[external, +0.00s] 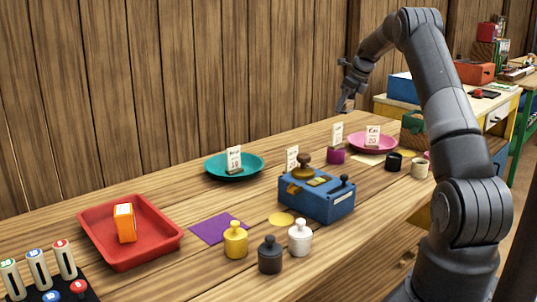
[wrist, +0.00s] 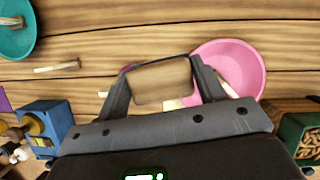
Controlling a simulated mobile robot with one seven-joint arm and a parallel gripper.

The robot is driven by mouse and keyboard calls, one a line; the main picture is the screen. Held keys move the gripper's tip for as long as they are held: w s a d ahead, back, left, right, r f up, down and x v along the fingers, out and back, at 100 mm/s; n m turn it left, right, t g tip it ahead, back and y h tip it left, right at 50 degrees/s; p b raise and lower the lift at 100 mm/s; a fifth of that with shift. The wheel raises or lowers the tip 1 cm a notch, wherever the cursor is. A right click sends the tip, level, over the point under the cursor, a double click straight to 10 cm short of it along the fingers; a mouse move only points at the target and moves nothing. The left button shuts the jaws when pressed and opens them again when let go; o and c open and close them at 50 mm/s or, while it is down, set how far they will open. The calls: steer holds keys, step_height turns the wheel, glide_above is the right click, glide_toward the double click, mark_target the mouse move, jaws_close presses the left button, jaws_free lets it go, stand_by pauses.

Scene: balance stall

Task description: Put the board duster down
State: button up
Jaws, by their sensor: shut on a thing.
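My gripper (external: 348,90) is raised above the back of the wooden table, near the pink dish (external: 372,141). In the wrist view my gripper (wrist: 161,88) is shut on the board duster (wrist: 160,82), a block with a brown wooden face and a dark edge. The duster sits between the two fingers and hides part of the table beneath it. In the external view the duster is small and hard to make out at the fingertips. The pink dish also shows behind the right finger in the wrist view (wrist: 240,62).
A teal dish (external: 219,171) with a card stands left. A blue box (external: 325,205) with knobs is mid-table, several small weights in front. A red tray (external: 98,222) holds an orange box (external: 124,222). A purple mat (external: 218,229) lies flat.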

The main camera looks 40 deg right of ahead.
steer(key=d+m, duration=0.1)
steer(key=s+d+m, duration=0.1)
steer(key=d, duration=0.1)
steer(key=shift+s+d+r+h, duration=0.1)
steer(key=shift+d+h, duration=0.1)
steer(key=shift+h, duration=0.2)
step_height(320, 180, down, 5)
steer(key=shift+d+r, duration=0.15)
steer(key=shift+r, duration=0.05)
glide_above(317, 147)
steer(key=s, duration=0.2)
steer(key=f, duration=0.7)
steer(key=shift+w+f, duration=0.25)
steer(key=shift+f, duration=1.9)
steer(key=shift+f, duration=0.15)
steer(key=o, duration=1.1)
